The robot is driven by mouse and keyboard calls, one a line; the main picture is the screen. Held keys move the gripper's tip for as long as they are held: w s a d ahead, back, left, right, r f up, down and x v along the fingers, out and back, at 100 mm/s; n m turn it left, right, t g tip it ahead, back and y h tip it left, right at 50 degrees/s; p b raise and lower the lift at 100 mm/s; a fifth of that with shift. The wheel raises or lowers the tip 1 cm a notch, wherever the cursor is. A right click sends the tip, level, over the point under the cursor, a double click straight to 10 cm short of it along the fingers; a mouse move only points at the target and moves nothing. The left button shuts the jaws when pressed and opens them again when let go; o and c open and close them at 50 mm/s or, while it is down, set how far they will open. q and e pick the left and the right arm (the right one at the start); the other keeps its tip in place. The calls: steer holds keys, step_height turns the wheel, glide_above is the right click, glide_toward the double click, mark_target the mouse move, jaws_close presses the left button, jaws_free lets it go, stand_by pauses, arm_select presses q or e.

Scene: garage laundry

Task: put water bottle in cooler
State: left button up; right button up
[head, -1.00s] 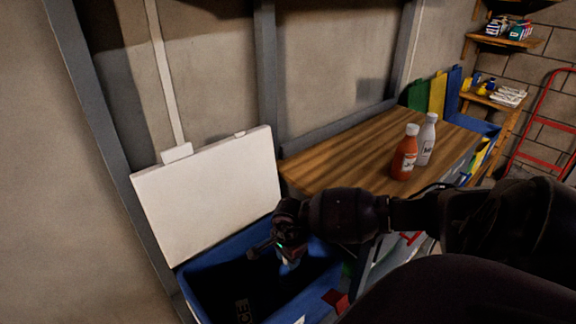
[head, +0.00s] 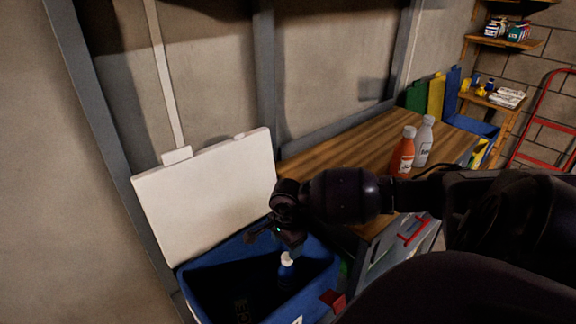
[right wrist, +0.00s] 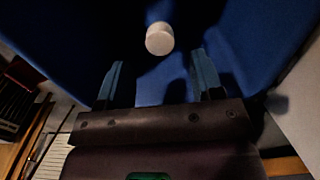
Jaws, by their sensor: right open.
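The blue cooler (head: 325,268) stands at the lower middle of the head view with its white lid (head: 205,195) open against the wall. A water bottle with a white cap and blue body (head: 287,272) stands inside it, near the right side. Its lower part is lost in shadow. My right gripper (head: 278,238) is above the cooler opening, over the bottle and apart from it. In the right wrist view the white cap (right wrist: 160,38) lies beyond the two spread, empty fingers (right wrist: 157,64). My left gripper is not in view.
A wooden-topped counter (head: 335,155) adjoins the cooler. An orange bottle (head: 403,155) and a white bottle (head: 424,143) stand on it, close beyond my right arm. A red ladder frame (head: 535,120) stands far right.

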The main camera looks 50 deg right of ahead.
step_height(320, 180, up, 6)
stand_by(0.4)
steer(key=shift+r, duration=0.1)
stand_by(0.4)
